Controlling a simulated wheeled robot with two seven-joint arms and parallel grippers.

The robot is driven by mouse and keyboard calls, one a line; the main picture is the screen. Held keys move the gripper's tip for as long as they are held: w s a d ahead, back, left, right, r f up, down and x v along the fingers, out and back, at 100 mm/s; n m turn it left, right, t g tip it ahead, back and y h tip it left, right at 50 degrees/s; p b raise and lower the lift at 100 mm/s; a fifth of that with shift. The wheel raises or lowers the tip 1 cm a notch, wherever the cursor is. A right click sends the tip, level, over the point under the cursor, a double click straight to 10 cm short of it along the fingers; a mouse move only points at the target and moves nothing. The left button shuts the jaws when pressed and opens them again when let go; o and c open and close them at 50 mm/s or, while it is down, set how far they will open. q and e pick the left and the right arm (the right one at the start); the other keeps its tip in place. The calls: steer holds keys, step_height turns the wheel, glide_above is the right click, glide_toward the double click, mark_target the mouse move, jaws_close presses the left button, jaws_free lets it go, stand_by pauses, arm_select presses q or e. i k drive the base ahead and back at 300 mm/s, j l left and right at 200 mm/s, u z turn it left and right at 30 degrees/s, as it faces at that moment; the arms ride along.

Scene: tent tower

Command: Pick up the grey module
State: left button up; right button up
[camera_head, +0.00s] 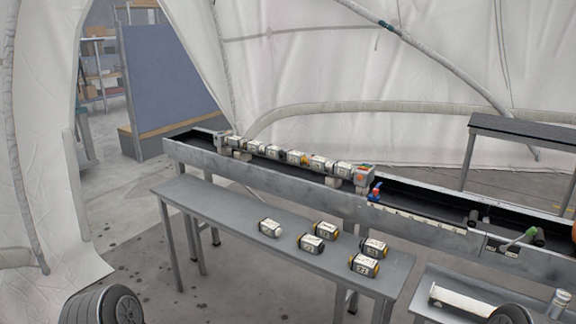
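Several small modules with pale labelled sides lie on a grey bench in the middle of the head view. The leftmost one (270,228) has a pale grey-white end and looks most like the grey module. Beside it are modules with yellow or dark ends: one behind (326,231), one in front (311,244), and two at the right, a farther one (374,248) and a nearer one (364,266). Nothing is touching the leftmost module. Neither my left nor my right gripper shows in this view.
The bench (200,203) has free room at its left. Behind it runs a long trough (280,184) carrying a row of similar modules (297,158). A grey tray (435,283) with a white bar stands at lower right. A dark-topped table (520,131) stands at back right.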

mark_target(314, 162)
steer(key=j+z, duration=0.1)
steer(key=z, duration=0.3)
steer(key=i+j+z, duration=0.1)
steer(key=z, duration=0.35)
steer(key=j+z, duration=0.15)
steer(key=z, duration=0.25)
steer(key=j+z, duration=0.15)
steer(key=z, duration=0.25)
steer(key=j+z, duration=0.15)
steer(key=j, duration=0.3)
steer(key=j+z, duration=0.2)
steer(key=j, duration=0.25)
steer(key=k+j+z, duration=0.15)
steer(key=j, duration=0.25)
steer(key=k+j+z, duration=0.2)
steer(key=j, duration=0.25)
steer(key=j+z, duration=0.15)
steer(key=j, duration=0.25)
steer(key=k+j+z, duration=0.15)
steer(key=j, duration=0.25)
steer(key=k+j+z, duration=0.2)
steer(key=j, duration=0.15)
steer(key=k+j, duration=0.15)
steer(key=j, duration=0.2)
steer(key=k+j, duration=0.15)
steer(key=j, duration=0.2)
steer(key=k+j, duration=0.2)
steer(key=j, duration=0.15)
